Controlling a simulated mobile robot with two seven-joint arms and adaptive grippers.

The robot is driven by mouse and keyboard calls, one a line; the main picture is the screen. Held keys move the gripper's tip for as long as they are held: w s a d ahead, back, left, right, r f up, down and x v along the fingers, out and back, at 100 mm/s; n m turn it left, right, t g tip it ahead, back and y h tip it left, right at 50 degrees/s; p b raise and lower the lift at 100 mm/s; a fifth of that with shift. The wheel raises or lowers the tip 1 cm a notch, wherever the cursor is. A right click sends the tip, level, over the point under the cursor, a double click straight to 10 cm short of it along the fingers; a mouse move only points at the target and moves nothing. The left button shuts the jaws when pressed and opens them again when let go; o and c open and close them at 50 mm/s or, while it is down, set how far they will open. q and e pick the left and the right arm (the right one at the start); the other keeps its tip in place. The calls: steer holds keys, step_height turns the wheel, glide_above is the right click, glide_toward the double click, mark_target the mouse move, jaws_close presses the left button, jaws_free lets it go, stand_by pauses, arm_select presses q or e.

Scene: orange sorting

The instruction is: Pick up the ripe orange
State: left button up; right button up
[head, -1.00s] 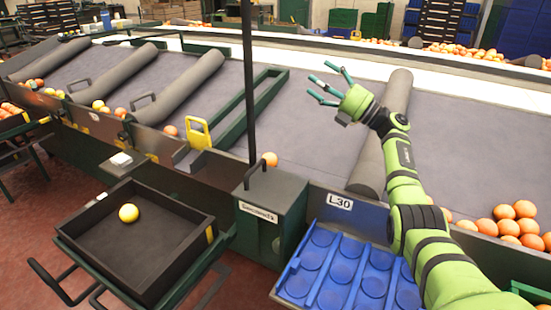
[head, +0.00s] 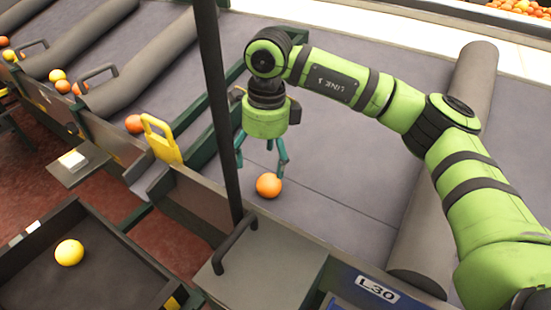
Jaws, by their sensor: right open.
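A single orange (head: 268,185) lies on the grey sorting surface (head: 345,190), close to its front edge. My right gripper (head: 262,165) points down just above and behind this orange, with its teal fingers spread open. One finger shows very near the orange's top right; whether it touches cannot be told. Nothing is held in it. A yellower fruit (head: 69,252) lies in the black tray (head: 105,232) at the lower left. My left gripper is not in view.
A thin dark post (head: 215,100) stands just left of my right gripper. A yellow handle (head: 160,138) and a green frame are beside it. A grey box with a handle (head: 262,262) stands in front. A grey roller (head: 462,110) lies under my right arm. Several fruits lie at the upper left.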

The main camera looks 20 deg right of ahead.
mark_target(269, 178)
steer(key=shift+s+d+f+h, duration=0.2)
steer(key=shift+d+f+h, duration=0.25)
steer(key=shift+f, duration=0.35)
steer(key=f, duration=0.3)
steer(key=s+f+p, duration=0.1)
steer(key=f, duration=0.1)
steer(key=shift+a+f, duration=0.1)
steer(key=shift+f, duration=0.05)
steer(key=shift+w+f, duration=0.1)
steer(key=shift+f, duration=0.25)
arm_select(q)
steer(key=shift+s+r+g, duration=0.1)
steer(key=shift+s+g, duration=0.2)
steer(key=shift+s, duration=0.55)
arm_select(e)
steer(key=shift+c, duration=0.4)
steer(key=c, duration=1.2)
